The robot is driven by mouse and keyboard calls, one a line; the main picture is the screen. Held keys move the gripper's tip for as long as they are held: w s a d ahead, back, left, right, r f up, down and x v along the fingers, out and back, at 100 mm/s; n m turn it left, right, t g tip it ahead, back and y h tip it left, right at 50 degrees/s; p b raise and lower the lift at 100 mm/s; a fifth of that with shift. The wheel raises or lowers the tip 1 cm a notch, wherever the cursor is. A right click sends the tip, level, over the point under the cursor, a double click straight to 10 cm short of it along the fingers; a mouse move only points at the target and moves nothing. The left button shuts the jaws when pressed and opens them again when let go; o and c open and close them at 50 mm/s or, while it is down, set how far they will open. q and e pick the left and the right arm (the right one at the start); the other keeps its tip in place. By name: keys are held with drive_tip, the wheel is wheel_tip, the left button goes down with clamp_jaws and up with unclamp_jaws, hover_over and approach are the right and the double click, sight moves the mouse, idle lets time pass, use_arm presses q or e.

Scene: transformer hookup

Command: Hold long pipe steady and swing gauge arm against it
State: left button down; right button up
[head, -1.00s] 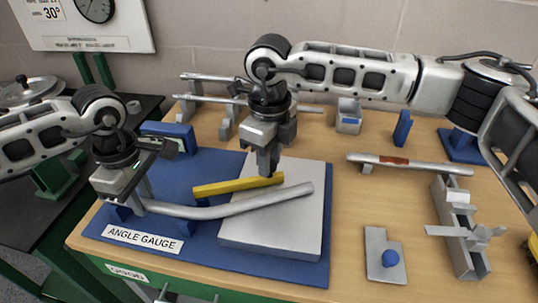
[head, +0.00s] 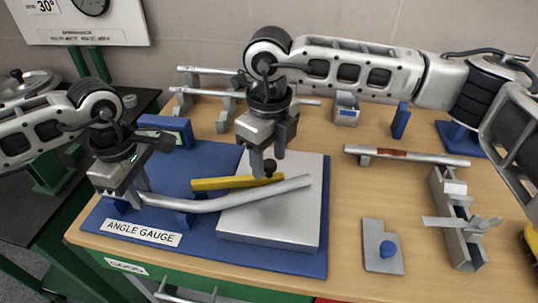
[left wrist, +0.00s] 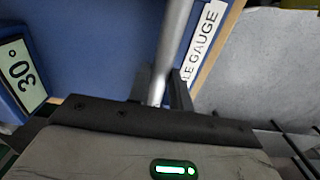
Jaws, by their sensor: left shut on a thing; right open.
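The long grey pipe (head: 235,199) has a slight bend and lies across the blue angle gauge base (head: 285,262) and its grey plate (head: 308,225). My left gripper (head: 135,203) is shut on the pipe's left end; the pipe (left wrist: 175,45) also runs up from the jaws in the left wrist view. The yellow gauge arm (head: 222,184) lies behind the pipe, close to it toward the right; contact is unclear. It has a black knob (head: 270,167). My right gripper (head: 267,165) is open, its fingertips low beside the knob.
A gauge display (left wrist: 22,75) reads 30°. More pipes on supports (head: 215,90) stand behind.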

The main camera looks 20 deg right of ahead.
wheel_tip(320, 180, up, 12)
idle(0.4)
drive_tip(key=shift+f, duration=0.15)
use_arm(q)
drive_tip(key=c, duration=1.2)
unclamp_jaws()
wheel_tip(320, 180, up, 12)
drive_tip(key=shift+r, duration=0.1)
